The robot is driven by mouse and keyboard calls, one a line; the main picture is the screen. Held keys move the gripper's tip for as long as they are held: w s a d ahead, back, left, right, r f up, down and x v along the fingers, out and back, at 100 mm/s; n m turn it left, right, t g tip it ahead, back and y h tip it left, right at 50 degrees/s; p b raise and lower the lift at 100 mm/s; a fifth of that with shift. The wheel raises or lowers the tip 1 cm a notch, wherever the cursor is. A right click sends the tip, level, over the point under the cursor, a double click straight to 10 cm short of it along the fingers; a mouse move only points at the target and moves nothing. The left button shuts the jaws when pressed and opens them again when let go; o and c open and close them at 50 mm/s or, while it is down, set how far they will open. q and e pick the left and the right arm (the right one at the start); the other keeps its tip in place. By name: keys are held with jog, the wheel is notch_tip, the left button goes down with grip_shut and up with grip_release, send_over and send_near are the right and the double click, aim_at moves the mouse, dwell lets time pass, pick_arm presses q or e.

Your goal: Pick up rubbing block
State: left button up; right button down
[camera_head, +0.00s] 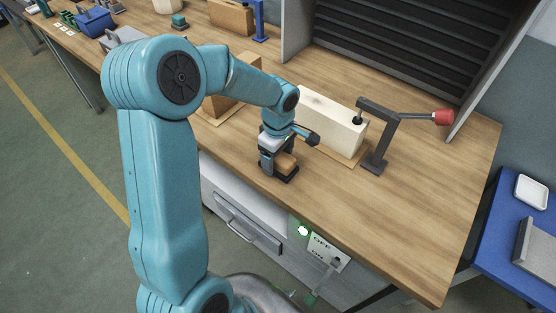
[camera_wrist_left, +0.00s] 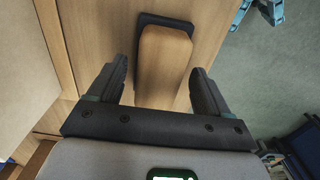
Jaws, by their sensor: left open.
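The rubbing block (camera_wrist_left: 165,65) is a wooden block with a dark base. In the left wrist view it lies on the wooden tabletop between and beyond my open fingers. My left gripper (camera_wrist_left: 160,88) is open, one finger to each side of the block's near part, with gaps showing. In the head view the block (camera_head: 286,163) is partly hidden under my left gripper (camera_head: 279,172), which points down near the table's front edge. Whether the fingers touch the block cannot be told there. My right gripper is in neither view.
A pale wooden beam (camera_head: 330,118) lies behind the gripper, with a dark clamp stand (camera_head: 378,145) with a red knob at its right end. The workbench (camera_head: 430,190) is clear at the right. A blue table (camera_head: 510,235) with a white tray stands further right.

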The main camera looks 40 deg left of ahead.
pick_arm(q)
jog(key=shift+w+d, duration=0.1)
jog(key=shift+w, duration=0.05)
jog(key=c, duration=1.4)
jog(key=shift+o, duration=0.2)
notch_tip(320, 180, up, 20)
